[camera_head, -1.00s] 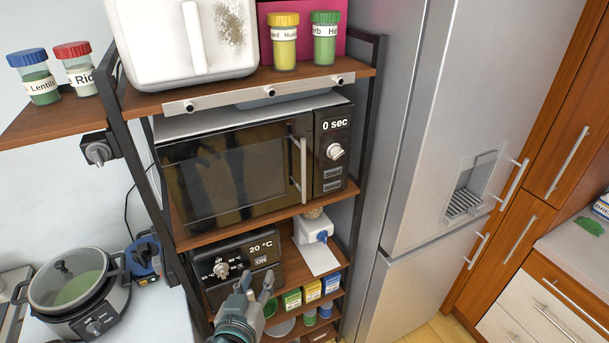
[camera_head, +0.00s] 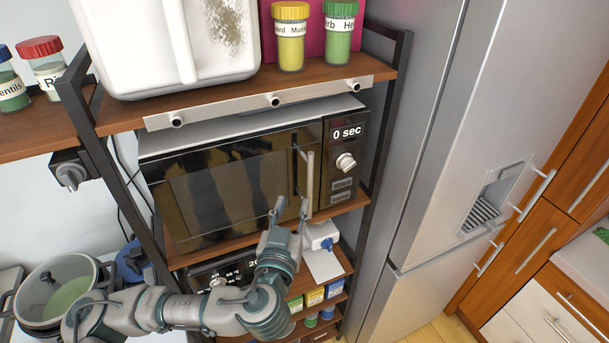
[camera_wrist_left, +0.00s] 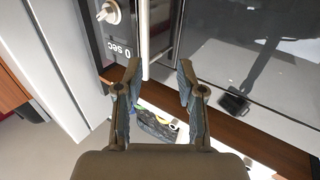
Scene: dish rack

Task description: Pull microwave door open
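The black microwave (camera_head: 240,175) stands on the middle shelf of a rack, its door (camera_head: 225,190) shut and its display reading 0 sec. A pale vertical handle (camera_head: 309,180) is on the door's right side, beside the knob panel. My left gripper (camera_head: 290,208) is open and empty, just in front of and below the handle's lower end. In the left wrist view the handle (camera_wrist_left: 148,45) shows ahead, roughly between the two spread fingers (camera_wrist_left: 154,75), and I see no contact. My right gripper is in neither view.
A white container (camera_head: 165,50) and spice jars (camera_head: 290,35) stand on the shelf above. A dark control panel (camera_head: 215,272) and small boxes sit below. The fridge (camera_head: 420,150) is close on the right. A pot (camera_head: 65,290) is at lower left.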

